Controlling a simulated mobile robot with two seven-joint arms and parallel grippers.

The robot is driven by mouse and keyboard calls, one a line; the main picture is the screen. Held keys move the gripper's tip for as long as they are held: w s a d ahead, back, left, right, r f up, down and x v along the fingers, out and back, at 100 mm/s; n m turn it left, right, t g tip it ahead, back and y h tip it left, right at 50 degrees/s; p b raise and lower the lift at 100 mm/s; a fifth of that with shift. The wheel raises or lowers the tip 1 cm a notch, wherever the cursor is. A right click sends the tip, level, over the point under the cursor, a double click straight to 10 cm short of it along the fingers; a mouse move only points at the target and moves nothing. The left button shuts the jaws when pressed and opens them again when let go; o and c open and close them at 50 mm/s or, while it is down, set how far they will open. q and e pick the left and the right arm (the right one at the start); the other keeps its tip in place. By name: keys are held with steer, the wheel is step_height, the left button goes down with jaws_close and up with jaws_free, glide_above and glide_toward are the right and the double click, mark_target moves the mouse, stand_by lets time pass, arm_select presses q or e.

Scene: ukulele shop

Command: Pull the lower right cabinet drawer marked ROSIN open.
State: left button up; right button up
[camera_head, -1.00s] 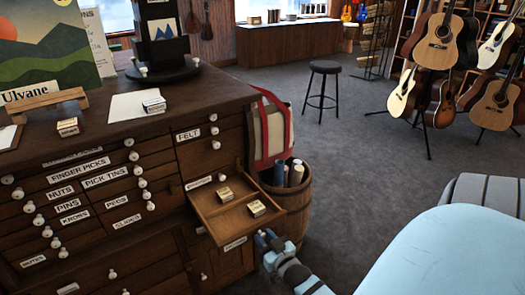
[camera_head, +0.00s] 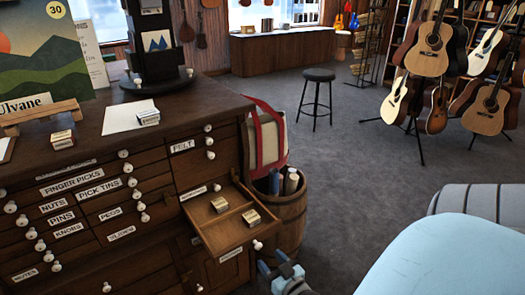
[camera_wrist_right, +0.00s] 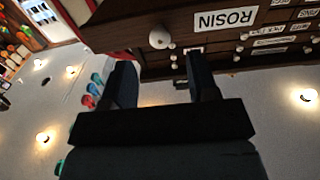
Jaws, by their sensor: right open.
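The ROSIN drawer (camera_head: 240,236) at the cabinet's lower right stands pulled well out, with two small boxes (camera_head: 220,204) (camera_head: 250,217) inside. Its white knob (camera_head: 257,245) shows on the front. In the right wrist view the drawer front, its ROSIN label (camera_wrist_right: 226,20) and its knob (camera_wrist_right: 160,40) appear upside down. My right gripper (camera_head: 272,266) is open and empty just in front of the knob. In the right wrist view its two fingers (camera_wrist_right: 162,75) are spread, with the knob beyond the tips and apart from them. My left gripper is not in view.
A barrel (camera_head: 291,218) holding rolled items stands close by the drawer's right side, with a red-strapped bag (camera_head: 266,140) behind it. A stool (camera_head: 317,95) and guitars on stands (camera_head: 433,50) are farther back. Carpet (camera_head: 370,180) right of the barrel is clear.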

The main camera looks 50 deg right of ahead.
steer(key=v, duration=0.8)
stand_by(0.4)
